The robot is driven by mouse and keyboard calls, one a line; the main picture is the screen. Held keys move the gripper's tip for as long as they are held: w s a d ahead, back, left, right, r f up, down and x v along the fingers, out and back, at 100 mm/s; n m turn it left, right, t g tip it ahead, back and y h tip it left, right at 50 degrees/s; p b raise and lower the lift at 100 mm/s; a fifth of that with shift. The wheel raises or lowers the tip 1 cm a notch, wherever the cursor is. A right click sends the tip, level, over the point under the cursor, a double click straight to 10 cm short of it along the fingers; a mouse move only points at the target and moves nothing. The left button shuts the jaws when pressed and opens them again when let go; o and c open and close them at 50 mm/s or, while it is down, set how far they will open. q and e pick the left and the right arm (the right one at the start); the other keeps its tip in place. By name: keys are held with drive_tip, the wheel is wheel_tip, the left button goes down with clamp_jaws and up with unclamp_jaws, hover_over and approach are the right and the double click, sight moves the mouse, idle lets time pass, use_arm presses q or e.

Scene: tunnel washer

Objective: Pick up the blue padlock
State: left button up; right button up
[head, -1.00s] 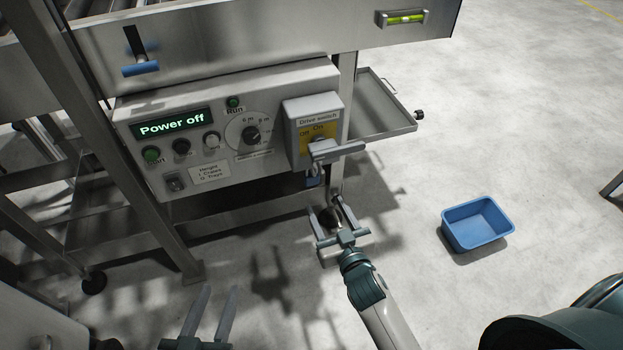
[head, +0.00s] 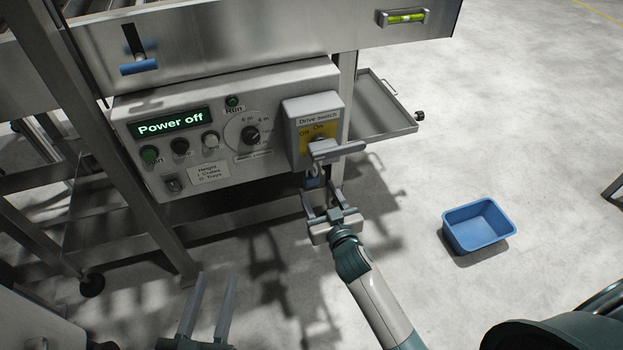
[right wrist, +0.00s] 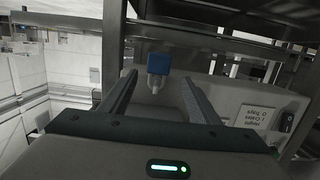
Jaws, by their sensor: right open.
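The blue padlock (head: 313,183) hangs under the grey handle of the drive switch (head: 316,128), and only a small part of it shows in the head view. In the right wrist view the padlock (right wrist: 157,62) is a blue block with a pale metal shackle, seen in the gap between the fingertips. My right gripper (head: 321,193) is open and empty, just below and close to the padlock; whether they touch I cannot tell. My left gripper (head: 216,277) is open and empty, low in the head view, away from the padlock.
The control box (head: 225,157) reads "Power off" and carries buttons and a dial. A metal side tray (head: 385,125) sticks out right of the switch. A blue bin (head: 478,252) stands on the floor at right. The floor around it is clear.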

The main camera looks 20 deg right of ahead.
sight(313, 180)
drive_tip(key=shift+w+d+f+b, duration=0.1)
drive_tip(key=shift+w+f+b, duration=0.15)
drive_tip(key=shift+w, duration=0.85)
drive_tip(key=shift+w+f+b, duration=0.2)
drive_tip(key=shift+w+f, duration=0.05)
drive_tip(key=shift+w, duration=0.85)
use_arm(q)
drive_tip(key=r, duration=0.1)
drive_tip(key=r+t, duration=0.2)
drive_tip(key=shift+s+d+r+h, duration=0.3)
drive_tip(key=shift+d+r+h, duration=0.05)
drive_tip(key=shift+r+h, duration=0.05)
use_arm(e)
drive_tip(key=c, duration=1.2)
